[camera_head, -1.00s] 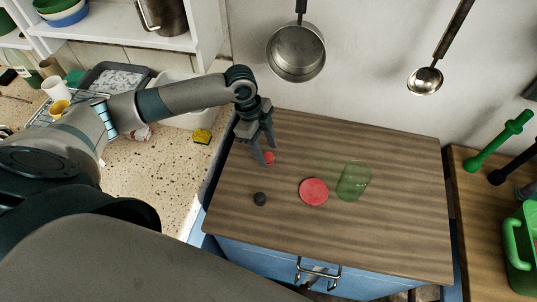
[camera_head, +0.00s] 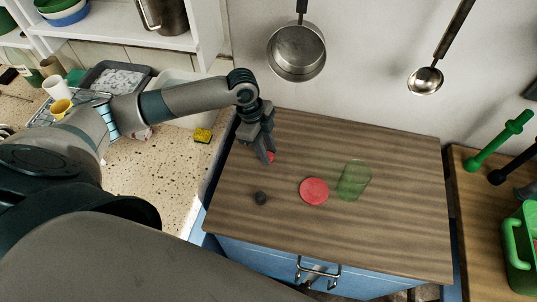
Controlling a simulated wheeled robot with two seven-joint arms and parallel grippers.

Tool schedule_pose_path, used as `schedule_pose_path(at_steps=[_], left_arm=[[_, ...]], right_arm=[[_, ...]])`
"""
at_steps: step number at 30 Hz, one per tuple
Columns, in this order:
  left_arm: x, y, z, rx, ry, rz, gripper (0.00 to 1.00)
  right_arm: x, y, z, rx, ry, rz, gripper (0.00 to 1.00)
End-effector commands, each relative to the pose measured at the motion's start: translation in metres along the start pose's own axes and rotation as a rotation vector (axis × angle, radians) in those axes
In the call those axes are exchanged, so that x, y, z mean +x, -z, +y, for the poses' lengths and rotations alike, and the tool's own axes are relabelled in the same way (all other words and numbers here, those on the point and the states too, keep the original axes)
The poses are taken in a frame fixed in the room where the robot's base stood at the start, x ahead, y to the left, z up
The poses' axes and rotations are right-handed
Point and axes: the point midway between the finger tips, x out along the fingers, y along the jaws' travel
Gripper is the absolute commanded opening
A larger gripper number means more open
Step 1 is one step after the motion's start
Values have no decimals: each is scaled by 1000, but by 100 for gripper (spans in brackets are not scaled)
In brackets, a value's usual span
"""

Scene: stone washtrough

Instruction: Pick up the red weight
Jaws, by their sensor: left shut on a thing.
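The red weight (camera_head: 272,157) is a small red piece at the back left of the wooden cabinet top (camera_head: 390,240). My left gripper (camera_head: 268,158) points down over it, with its fingers shut on it. The fingers hide most of the weight, and I cannot tell whether it still touches the wood. My right gripper is not in view.
A small black weight (camera_head: 261,198), a red disc (camera_head: 314,191) and a clear green glass (camera_head: 353,181) are on the same top. A pan (camera_head: 296,52) and a ladle (camera_head: 426,80) hang on the wall behind. The front right of the top is clear.

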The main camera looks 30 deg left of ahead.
Motion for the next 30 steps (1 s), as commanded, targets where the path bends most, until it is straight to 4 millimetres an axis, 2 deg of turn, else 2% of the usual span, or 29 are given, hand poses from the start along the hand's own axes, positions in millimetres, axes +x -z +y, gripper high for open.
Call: schedule_pose_path(at_steps=[8, 16, 24, 30], left_arm=[[-7, 2, -1, 0, 2, 0, 4], [-40, 13, -1, 4, 4, 2, 4], [-54, 73, 9, 7, 3, 5, 4], [-66, 111, 16, 4, 1, 3, 4]], right_arm=[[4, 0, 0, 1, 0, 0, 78], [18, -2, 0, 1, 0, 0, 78], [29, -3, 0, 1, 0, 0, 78], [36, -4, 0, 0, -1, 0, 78]])
